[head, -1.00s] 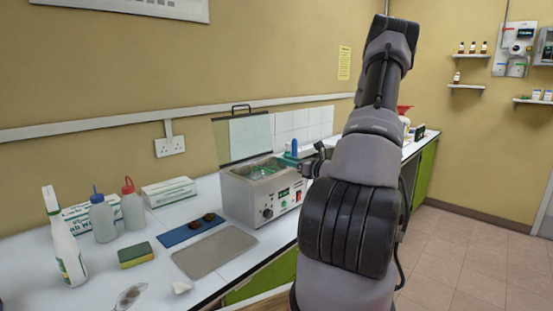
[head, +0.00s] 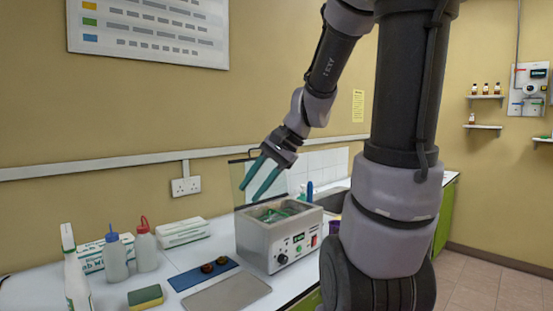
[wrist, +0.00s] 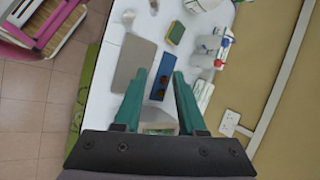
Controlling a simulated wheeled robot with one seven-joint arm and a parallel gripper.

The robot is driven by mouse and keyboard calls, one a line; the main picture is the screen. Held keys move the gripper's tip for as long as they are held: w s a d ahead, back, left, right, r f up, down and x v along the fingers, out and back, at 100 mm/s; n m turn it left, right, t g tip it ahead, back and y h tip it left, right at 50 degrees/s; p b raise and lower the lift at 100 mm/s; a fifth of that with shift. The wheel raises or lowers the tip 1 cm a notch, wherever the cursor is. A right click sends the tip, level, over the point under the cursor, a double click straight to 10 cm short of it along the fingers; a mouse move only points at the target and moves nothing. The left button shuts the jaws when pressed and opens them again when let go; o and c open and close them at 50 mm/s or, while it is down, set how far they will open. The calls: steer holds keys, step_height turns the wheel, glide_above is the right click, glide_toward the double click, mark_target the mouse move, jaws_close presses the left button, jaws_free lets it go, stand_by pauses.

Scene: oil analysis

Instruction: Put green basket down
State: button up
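The green basket (head: 283,213) sits low in the open top of the grey metal bath (head: 290,247); only its upper part shows. My gripper (head: 253,194) hangs above the bath's left side in the head view, with its two teal fingers apart and nothing seen between them. In the wrist view my gripper (wrist: 162,72) also shows open and empty.
A clear lid panel stands upright behind the bath. In front lie a blue mat (head: 187,281) with brown round pieces and a bare grey tray (head: 228,295). A sponge (head: 145,297), bottles (head: 116,258) and boxes (head: 183,232) stand left. A sink (head: 333,200) is to the right.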

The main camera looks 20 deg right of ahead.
steer(key=s+d+r+n+t+h, duration=0.2)
steer(key=s+r+n+t+h, duration=0.2)
steer(key=s+r+n, duration=0.2)
steer(key=shift+s+d+r, duration=0.4)
steer(key=shift+s+r, duration=0.05)
steer(key=shift+r, duration=0.3)
steer(key=shift+c, duration=0.3)
